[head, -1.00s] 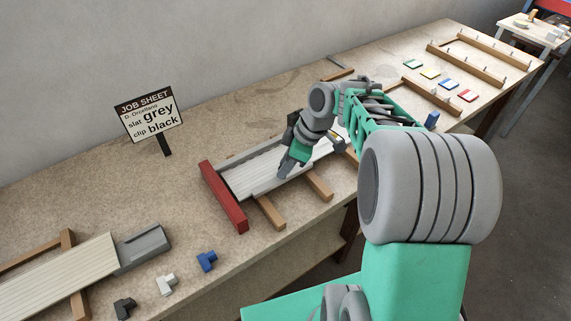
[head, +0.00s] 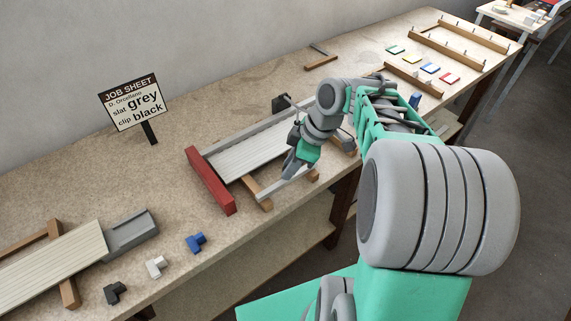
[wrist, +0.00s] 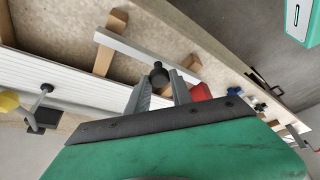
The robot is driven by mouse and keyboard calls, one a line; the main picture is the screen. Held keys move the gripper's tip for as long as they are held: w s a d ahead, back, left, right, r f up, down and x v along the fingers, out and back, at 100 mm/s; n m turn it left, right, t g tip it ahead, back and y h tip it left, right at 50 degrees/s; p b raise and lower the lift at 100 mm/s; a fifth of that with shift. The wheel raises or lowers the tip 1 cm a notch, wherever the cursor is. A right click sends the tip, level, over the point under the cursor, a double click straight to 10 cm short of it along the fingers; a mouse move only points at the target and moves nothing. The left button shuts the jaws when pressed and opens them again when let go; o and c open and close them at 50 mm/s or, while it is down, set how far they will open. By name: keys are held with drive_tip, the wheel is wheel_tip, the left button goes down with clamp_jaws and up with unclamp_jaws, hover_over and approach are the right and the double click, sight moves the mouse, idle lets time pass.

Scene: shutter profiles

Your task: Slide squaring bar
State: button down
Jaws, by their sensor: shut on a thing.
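The squaring bar (head: 266,193) is a pale grey bar on the wooden supports, in front of the ribbed slats (head: 247,151) with a gap between them. My gripper (head: 287,176) reaches down to the bar. In the wrist view my gripper (wrist: 160,80) is shut on a black knob (wrist: 159,73) at the bar (wrist: 133,50). The slats (wrist: 70,83) lie to the left there. A red stop (head: 209,181) stands across the slats' left end; part of it (wrist: 201,91) shows behind a finger. My arm hides the slats' far right end.
A job sheet (head: 134,104) stands behind, reading slat grey, clip black. Black (head: 115,292), white (head: 156,266) and blue (head: 196,242) clips lie at the front left. A dark clamp (head: 280,103) stands behind the slats. The bench's front edge is close to the bar.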

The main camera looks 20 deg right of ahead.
drive_tip(key=shift+s+d, duration=0.1)
drive_tip(key=shift+s, duration=0.05)
drive_tip(key=c, duration=1.6)
unclamp_jaws()
drive_tip(key=shift+f, duration=0.1)
drive_tip(key=o, duration=0.3)
drive_tip(key=shift+s, duration=0.15)
drive_tip(key=shift+o, duration=0.7)
drive_tip(key=shift+r, duration=0.2)
drive_tip(key=v, duration=0.7)
drive_tip(key=shift+r, duration=0.25)
drive_tip(key=shift+d, duration=0.1)
